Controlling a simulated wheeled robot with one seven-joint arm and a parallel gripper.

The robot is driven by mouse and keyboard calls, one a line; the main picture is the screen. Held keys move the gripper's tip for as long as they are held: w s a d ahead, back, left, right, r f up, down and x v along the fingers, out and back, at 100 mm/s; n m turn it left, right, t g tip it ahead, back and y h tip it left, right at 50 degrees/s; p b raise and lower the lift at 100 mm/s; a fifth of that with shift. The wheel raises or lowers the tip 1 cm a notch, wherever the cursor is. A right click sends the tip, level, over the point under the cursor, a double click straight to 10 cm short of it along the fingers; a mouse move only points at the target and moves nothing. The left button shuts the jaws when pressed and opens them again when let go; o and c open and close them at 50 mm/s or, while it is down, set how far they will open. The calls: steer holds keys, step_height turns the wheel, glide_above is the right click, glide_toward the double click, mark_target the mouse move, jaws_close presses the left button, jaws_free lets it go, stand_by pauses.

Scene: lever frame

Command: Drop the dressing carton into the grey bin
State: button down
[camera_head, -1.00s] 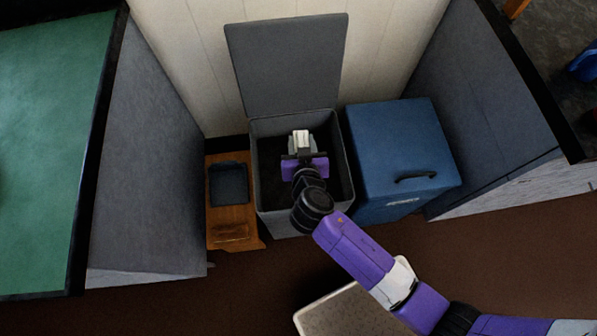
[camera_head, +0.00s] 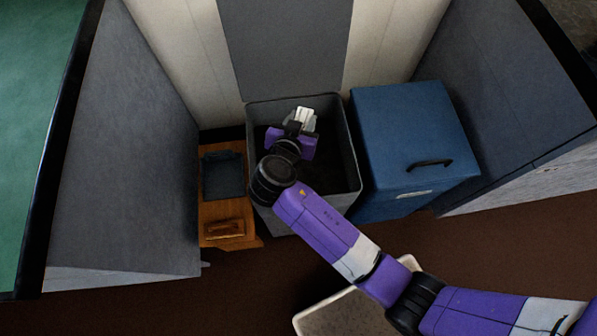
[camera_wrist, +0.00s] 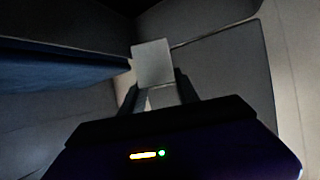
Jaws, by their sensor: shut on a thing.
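The grey bin (camera_head: 351,170) stands against the wall with its grey lid (camera_head: 287,45) raised upright behind it. My gripper (camera_head: 301,123) is over the bin's opening, inside its outline in the head view. It is shut on the dressing carton (camera_head: 306,114), a small white box. In the wrist view the pale carton (camera_wrist: 152,63) sits between the two dark fingers (camera_wrist: 154,88). Its lower part is partly hidden by the fingers. The bin's inside is dark, and I cannot tell how far the carton is above its floor.
A blue box with a closed lid and black handle (camera_head: 415,130) stands right of the bin. A wooden stand (camera_head: 224,229) with a dark tray (camera_head: 223,175) is on the left. Grey panels (camera_head: 130,150) flank both sides. A pale-rimmed surface (camera_head: 340,312) lies in front.

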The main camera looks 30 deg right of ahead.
steer(key=shift+f+b, duration=0.3)
steer(key=shift+f, duration=0.5)
steer(key=c, duration=0.8)
jaws_free()
steer(key=v, duration=0.7)
steer(key=shift+s+a+r+p, duration=0.2)
steer(key=shift+s+a+p, duration=0.05)
steer(key=shift+s+p, duration=0.1)
